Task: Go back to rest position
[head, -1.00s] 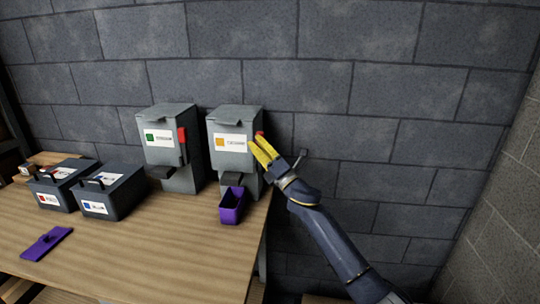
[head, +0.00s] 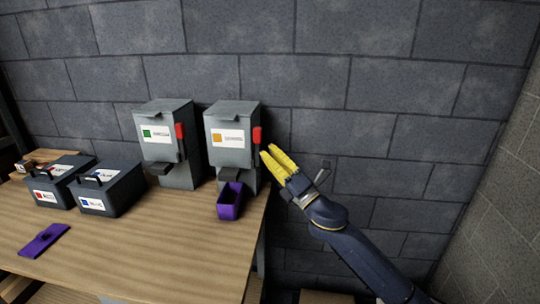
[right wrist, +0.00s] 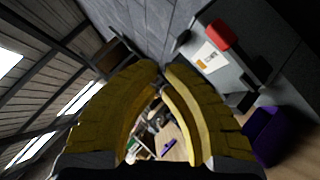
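My right gripper (head: 267,153) has yellow fingers and is in the air just right of the orange-labelled dispenser (head: 230,120), clear of its red lever (head: 257,135). In the right wrist view the fingertips (right wrist: 162,68) are nearly together, with only a thin gap and nothing between them. My left gripper is not in view. A purple open bin (head: 230,201) stands under the dispenser's spout, and it also shows at the right of the right wrist view (right wrist: 265,136).
A green-labelled dispenser (head: 165,125) with a red lever stands to the left. Two dark boxes (head: 108,190) (head: 53,180) and a flat purple piece (head: 45,240) are on the wooden table (head: 165,250). A block wall (head: 420,90) stands behind. The space right of the table is open.

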